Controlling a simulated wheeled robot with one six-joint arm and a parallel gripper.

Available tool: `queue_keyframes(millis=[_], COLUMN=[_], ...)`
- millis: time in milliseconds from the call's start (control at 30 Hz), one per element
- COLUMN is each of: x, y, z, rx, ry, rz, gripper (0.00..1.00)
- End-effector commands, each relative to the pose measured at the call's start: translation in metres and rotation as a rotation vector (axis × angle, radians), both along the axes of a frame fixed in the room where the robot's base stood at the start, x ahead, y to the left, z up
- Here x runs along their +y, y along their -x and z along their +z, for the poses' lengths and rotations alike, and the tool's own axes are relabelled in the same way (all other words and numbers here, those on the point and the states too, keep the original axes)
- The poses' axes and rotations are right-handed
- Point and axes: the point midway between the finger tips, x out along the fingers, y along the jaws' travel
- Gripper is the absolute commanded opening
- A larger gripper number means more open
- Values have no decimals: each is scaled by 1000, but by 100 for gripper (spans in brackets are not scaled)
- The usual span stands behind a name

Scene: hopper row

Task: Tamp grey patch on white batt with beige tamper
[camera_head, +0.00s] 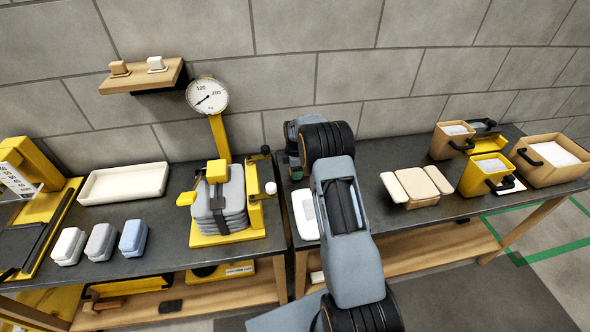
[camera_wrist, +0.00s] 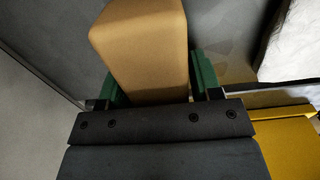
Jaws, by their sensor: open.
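My gripper is hidden behind my own arm in the head view. In the wrist view my gripper (camera_wrist: 150,88) has its green fingers apart on either side of a tan block (camera_wrist: 140,45) with rounded edges. I cannot tell whether this block is the beige tamper or whether the fingers touch it. A white slab (camera_head: 303,216) lies on the right-hand bench in the head view, partly covered by my arm; it appears to be the white batt. The grey patch cannot be made out clearly. A small tan knobbed piece (camera_head: 119,69) sits on the wall shelf.
A white knobbed piece (camera_head: 157,64) shares the shelf (camera_head: 140,82). A yellow scale (camera_head: 222,236) with grey slabs stands left of my arm. Cream boards (camera_head: 416,186) lie right of it, then tan and yellow bins (camera_head: 486,175). A white tray (camera_head: 124,183) is at left.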

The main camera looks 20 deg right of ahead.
Motion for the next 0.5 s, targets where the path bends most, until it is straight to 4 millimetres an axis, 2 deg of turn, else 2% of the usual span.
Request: queue_keyframes(millis=[500], x=[0], y=[0], z=[12], rx=[0], ry=[0], rz=[0], gripper=[58])
